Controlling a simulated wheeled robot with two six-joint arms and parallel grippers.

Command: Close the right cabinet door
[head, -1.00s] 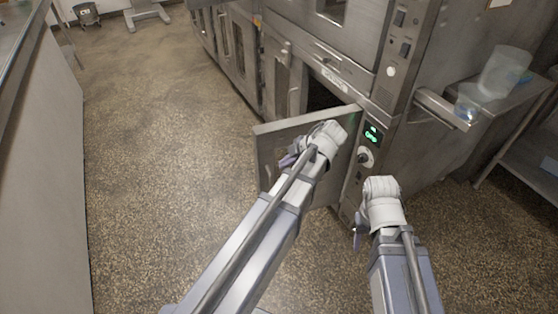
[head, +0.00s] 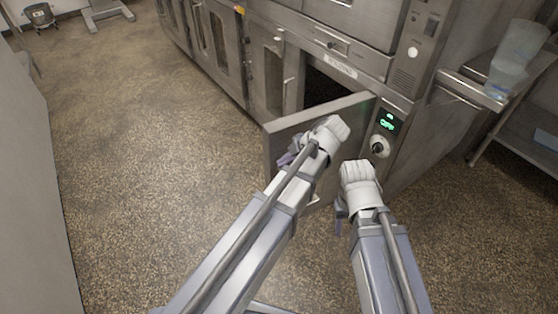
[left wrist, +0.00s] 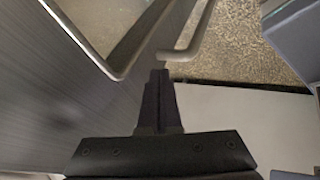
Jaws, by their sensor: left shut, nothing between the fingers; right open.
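The right cabinet door (head: 283,140) is a grey metal panel standing open. It swings out from the cabinet front beside the control panel, and the dark interior (head: 322,92) shows behind it. My left gripper (head: 289,158) is in front of the door's face. In the left wrist view its fingers (left wrist: 159,85) are shut and empty, with their tips close to a bent metal handle (left wrist: 190,45); I cannot tell if they touch. My left arm covers part of the door. My right gripper (head: 341,212) is open, below the control panel, right of the door.
The control panel (head: 388,122) has a green display and a knob. More cabinet doors (head: 222,45) run away to the left. A side shelf (head: 470,90) with clear plastic containers (head: 515,55) is at the right. The floor (head: 150,150) left of the door is clear.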

